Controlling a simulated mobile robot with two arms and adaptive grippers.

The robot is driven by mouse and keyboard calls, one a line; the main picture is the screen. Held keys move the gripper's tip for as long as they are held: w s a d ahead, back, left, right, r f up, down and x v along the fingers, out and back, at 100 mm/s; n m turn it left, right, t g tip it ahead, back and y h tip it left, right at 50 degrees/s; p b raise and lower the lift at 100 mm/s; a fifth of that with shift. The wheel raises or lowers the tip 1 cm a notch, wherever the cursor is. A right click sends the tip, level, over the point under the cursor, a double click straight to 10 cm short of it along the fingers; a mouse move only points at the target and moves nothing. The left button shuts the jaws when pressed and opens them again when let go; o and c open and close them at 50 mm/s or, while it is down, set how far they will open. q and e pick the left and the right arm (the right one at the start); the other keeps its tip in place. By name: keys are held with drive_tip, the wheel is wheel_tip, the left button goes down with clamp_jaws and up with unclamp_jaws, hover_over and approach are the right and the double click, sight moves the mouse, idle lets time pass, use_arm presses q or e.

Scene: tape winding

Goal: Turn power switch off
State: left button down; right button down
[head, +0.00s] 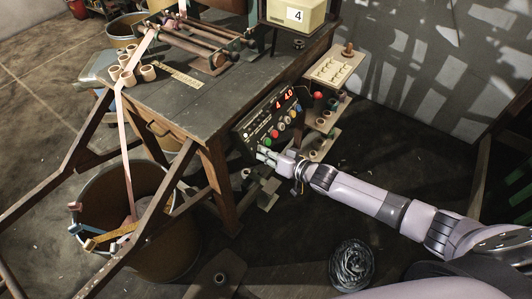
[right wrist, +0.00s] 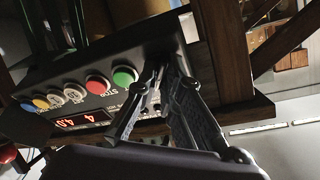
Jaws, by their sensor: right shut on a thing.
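The control panel (head: 268,122) is a dark box on the side of the workbench, with a lit red display and coloured buttons. Its display (right wrist: 82,120) also shows in the right wrist view, lit and upside down. My right gripper (head: 264,154) is at the lower left end of the panel, below the green button. In the right wrist view my right gripper (right wrist: 165,70) has its fingertips close together against the panel face beside the green button (right wrist: 123,76). It is shut on what seems to be the power switch, which the fingers hide. My left gripper is not in view.
The workbench (head: 215,115) carries rollers and several small spools. A red button (right wrist: 97,84) sits right beside the green one. A shelf of parts (head: 333,68) stands right of the panel. A large bin (head: 105,185) with tape stands at the left.

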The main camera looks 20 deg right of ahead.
drive_tip(key=shift+n, duration=0.3)
drive_tip(key=n+y, duration=0.1)
drive_tip(key=n, duration=0.4)
drive_tip(key=n+g+y, duration=0.1)
drive_tip(key=n, duration=0.4)
drive_tip(key=n+g+y, duration=0.1)
drive_tip(key=n, duration=0.3)
drive_tip(key=shift+w+d+r+n, duration=0.1)
drive_tip(key=shift+w+d+n, duration=0.1)
drive_tip(key=shift+n, duration=0.5)
drive_tip(key=c, duration=1.7)
unclamp_jaws()
